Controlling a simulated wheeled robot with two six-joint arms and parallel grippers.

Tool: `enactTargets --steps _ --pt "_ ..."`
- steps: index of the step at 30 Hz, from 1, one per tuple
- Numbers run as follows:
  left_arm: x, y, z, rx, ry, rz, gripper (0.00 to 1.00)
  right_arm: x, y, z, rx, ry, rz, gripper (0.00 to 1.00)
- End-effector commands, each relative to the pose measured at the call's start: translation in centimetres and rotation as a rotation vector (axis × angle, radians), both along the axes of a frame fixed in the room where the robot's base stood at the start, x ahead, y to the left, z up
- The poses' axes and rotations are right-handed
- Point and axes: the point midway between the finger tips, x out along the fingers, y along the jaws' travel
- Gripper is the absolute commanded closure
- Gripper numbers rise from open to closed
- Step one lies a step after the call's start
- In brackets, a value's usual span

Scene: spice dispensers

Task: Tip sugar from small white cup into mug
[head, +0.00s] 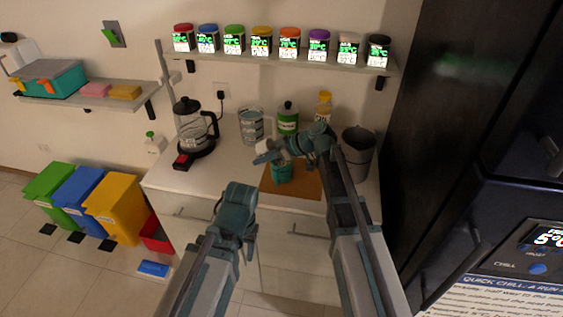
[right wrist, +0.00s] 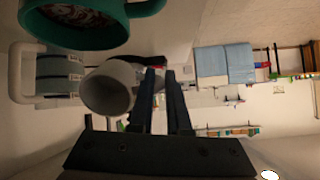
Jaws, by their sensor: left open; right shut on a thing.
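The small white cup (head: 263,146) is held above and a little left of the teal mug (head: 281,174). My right gripper (head: 275,152) is shut on the cup. In the right wrist view the white cup (right wrist: 108,88) sits at the fingertips and looks tilted, its mouth facing the camera; I cannot tell whether sugar is inside. The teal mug (right wrist: 90,22) also shows there at the upper left, with dark contents. The mug stands upright on a brown board (head: 307,181). My left gripper (head: 237,198) is open and empty, low in front of the counter.
A kettle (head: 192,128) stands at the left of the white counter (head: 165,180). A measuring jug (head: 250,126), green-labelled bottle (head: 288,118) and yellow bottle (head: 324,108) stand behind the board. A grey bin-like container (head: 357,152) is at right. A shelf (head: 250,57) holds several spice jars.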

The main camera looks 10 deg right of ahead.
Motion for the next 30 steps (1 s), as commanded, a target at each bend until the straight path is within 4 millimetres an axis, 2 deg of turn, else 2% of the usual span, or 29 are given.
enactTargets --steps 30 --pt "0.0 0.0 -2.3 0.000 0.000 0.000 0.50 -0.1 -0.2 0.3 0.127 -0.053 0.003 1.00"
